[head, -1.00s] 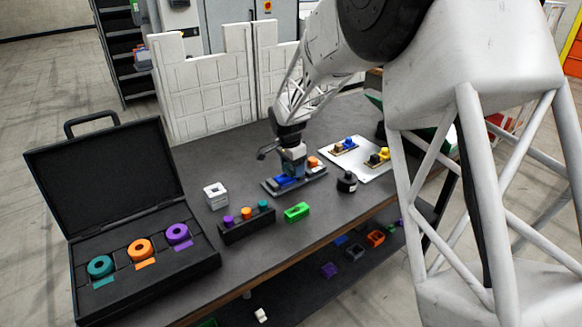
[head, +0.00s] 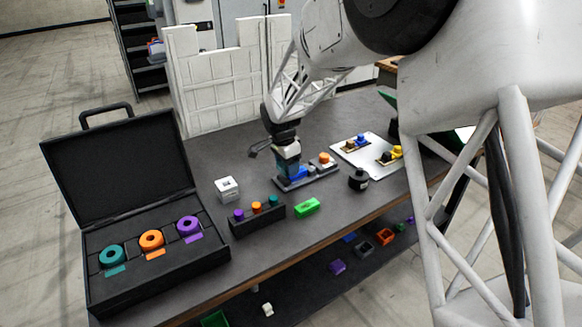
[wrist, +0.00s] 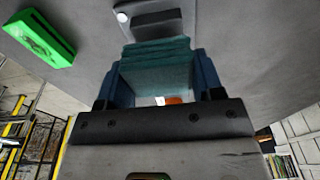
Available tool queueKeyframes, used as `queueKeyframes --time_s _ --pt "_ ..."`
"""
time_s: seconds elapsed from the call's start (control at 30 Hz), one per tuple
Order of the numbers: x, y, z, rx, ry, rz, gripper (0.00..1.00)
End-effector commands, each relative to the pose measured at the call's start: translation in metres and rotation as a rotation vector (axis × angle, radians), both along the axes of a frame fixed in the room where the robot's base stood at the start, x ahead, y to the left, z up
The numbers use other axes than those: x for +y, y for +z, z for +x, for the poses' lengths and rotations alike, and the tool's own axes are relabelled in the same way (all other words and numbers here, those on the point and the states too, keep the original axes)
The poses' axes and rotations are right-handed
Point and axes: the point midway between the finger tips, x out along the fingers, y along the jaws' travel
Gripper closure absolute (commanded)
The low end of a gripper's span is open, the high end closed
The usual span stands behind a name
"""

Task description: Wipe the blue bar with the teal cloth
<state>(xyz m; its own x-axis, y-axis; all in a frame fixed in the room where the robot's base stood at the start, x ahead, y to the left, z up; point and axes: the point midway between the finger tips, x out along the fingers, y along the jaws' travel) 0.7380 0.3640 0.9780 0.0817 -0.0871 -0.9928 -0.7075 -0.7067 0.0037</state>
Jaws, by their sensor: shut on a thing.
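The blue bar (head: 299,173) lies on a grey fixture plate (head: 322,176) in the middle of the table. My gripper (head: 289,171) is low over the left end of the plate and hides part of the bar. In the wrist view my gripper (wrist: 160,80) is shut on the folded teal cloth (wrist: 157,62), which sits between its blue fingers. In the head view I cannot tell whether the cloth touches the bar. The bar cannot be made out in the wrist view.
An orange piece (head: 325,158) stands at the plate's right end. A green block (head: 307,207), a black rack (head: 258,222) with coloured pegs, a white cube (head: 227,189) and a black bottle (head: 358,180) stand nearby. An open black case (head: 160,266) is at left, a white board (head: 368,159) at right.

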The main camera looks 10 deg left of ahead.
Motion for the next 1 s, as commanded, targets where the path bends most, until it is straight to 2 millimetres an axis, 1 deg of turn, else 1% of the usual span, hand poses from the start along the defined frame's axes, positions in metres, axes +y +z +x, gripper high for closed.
queueKeyframes --time_s 0.03,0.6,0.77,1.0 --pt "0.001 0.01 0.001 -0.004 0.001 0.003 0.61" --pt "0.001 0.06 0.001 -0.004 0.001 0.003 0.61" --pt "0.001 0.066 0.001 -0.004 0.0 0.002 0.61" --pt "0.001 0.067 0.001 -0.004 0.0 0.002 0.61"
